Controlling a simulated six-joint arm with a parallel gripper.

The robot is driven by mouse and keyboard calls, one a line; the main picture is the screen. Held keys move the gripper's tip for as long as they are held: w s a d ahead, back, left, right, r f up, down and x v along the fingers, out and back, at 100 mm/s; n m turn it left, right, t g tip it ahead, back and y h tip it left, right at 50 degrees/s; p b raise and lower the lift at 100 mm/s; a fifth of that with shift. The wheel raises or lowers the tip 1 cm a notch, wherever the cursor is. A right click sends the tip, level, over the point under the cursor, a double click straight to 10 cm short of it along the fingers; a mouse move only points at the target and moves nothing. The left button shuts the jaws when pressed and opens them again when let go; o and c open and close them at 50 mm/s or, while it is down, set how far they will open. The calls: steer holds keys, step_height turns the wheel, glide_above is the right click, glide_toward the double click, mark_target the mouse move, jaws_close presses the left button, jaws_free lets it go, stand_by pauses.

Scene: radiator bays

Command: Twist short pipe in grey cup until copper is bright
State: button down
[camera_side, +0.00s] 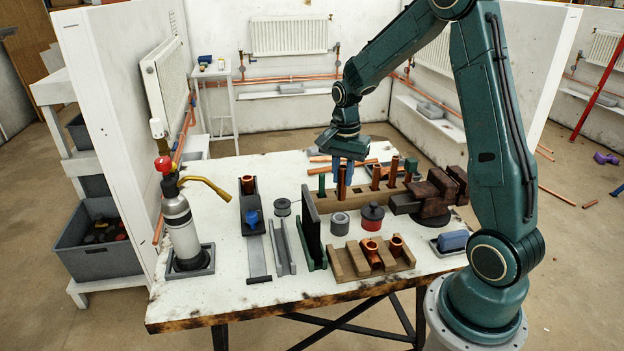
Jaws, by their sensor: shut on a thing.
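My gripper (343,167) points down over the wooden block (325,207) at the middle of the table. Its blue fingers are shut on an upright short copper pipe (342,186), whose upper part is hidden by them. The pipe's lower end is at the block's top edge; I cannot tell if it sits in a hole or is just clear. The grey cup (340,226) stands on the table in front of the block, below the gripper in the picture and apart from the pipe. Its top looks dark. The pipe's brightness is too small to judge.
More upright copper pipes (376,178) stand in the block to the right, near a dark vise (436,195). A red-and-black tin (372,217) is right of the cup. A dark upright plate (312,230) stands left. A wooden rack (348,266) with copper fittings lies in front.

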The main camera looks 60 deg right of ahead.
mark_target(341, 199)
steer(key=shift+f, duration=0.15)
steer(key=shift+f, duration=2.25)
steer(key=shift+f, duration=0.5)
steer(key=shift+f, duration=0.35)
steer(key=shift+f, duration=0.2)
steer(key=shift+f, duration=1.2)
